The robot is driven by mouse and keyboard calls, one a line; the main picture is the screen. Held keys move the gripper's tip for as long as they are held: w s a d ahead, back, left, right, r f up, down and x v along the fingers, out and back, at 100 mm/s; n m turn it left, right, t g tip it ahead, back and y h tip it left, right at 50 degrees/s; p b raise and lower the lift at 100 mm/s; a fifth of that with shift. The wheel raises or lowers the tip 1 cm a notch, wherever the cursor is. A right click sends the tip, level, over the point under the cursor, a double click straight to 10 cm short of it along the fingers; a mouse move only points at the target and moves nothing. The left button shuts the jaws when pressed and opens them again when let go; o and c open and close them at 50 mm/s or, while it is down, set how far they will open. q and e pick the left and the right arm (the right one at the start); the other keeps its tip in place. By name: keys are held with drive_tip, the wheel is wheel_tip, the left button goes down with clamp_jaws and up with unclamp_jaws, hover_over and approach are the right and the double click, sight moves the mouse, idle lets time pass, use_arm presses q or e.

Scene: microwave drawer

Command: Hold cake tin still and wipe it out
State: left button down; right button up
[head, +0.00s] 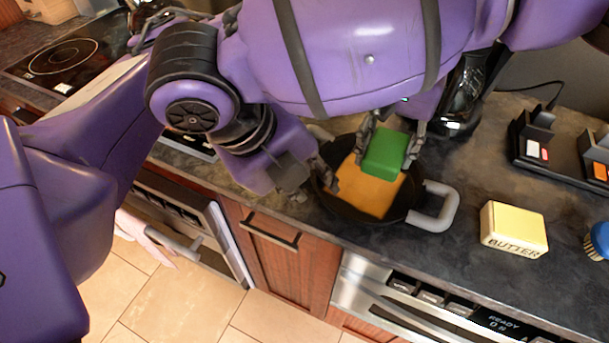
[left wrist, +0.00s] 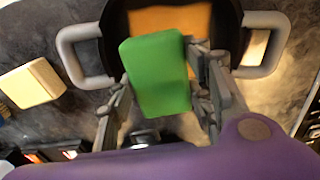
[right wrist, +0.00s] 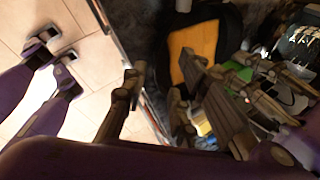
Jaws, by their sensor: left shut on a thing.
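The cake tin (head: 343,208) is a dark round pan with grey loop handles on the dark counter, with a flat orange square (head: 375,195) inside it. In the left wrist view the tin (left wrist: 118,28) is partly hidden by the green block. My left gripper (head: 390,148) is shut on this green sponge-like block (head: 384,154), over the tin's far part. Whether the block touches the orange square is unclear. My right gripper (head: 308,184) is at the tin's left rim, its fingers apart; the right wrist view also shows it (right wrist: 157,88) open beside the tin (right wrist: 228,35).
A yellow butter block (head: 514,229) and a blue brush (head: 598,240) lie to the right on the counter. Dark holders (head: 540,137) stand at the back right. A cooktop (head: 65,57) is at far left. Drawers and an oven line the counter front.

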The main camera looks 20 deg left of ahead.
sight(327, 197)
drive_tip(key=x, duration=0.7)
drive_tip(key=shift+w+d+f, duration=0.15)
drive_tip(key=shift+w, duration=0.05)
drive_tip(key=shift+c, duration=0.4)
clamp_jaws()
unclamp_jaws()
clamp_jaws()
idle(0.5)
